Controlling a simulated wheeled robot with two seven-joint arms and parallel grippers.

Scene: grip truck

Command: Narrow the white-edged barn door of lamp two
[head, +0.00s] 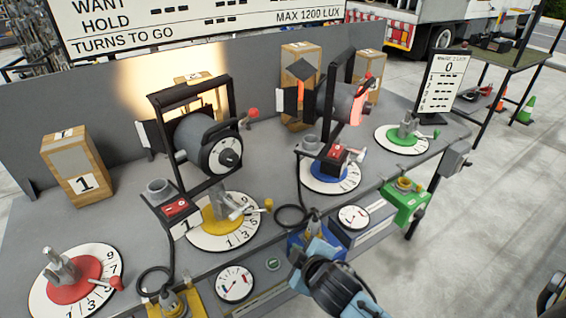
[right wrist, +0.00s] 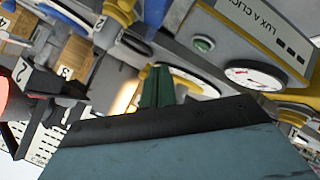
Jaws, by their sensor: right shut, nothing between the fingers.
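Lamp two (head: 340,102) is the right-hand lamp, standing over the blue dial (head: 322,172) in a black yoke. Its barn doors are on its left side; a pale, white-edged flap (head: 280,100) shows there, and a dark flap (head: 301,69) stands above. My right gripper (head: 318,248) is below and in front of the lamp, near the bench's front edge, apart from the doors. In the right wrist view its green fingers (right wrist: 158,86) are together with nothing between them. My left gripper is not in view.
Lamp one (head: 200,140) stands to the left over the yellow dial (head: 237,232). Red dial (head: 60,290) and green dial (head: 391,139) flank the lamps. Black cables loop over the bench front. A gauge panel (head: 352,241) and a green box (head: 404,206) are near my right gripper.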

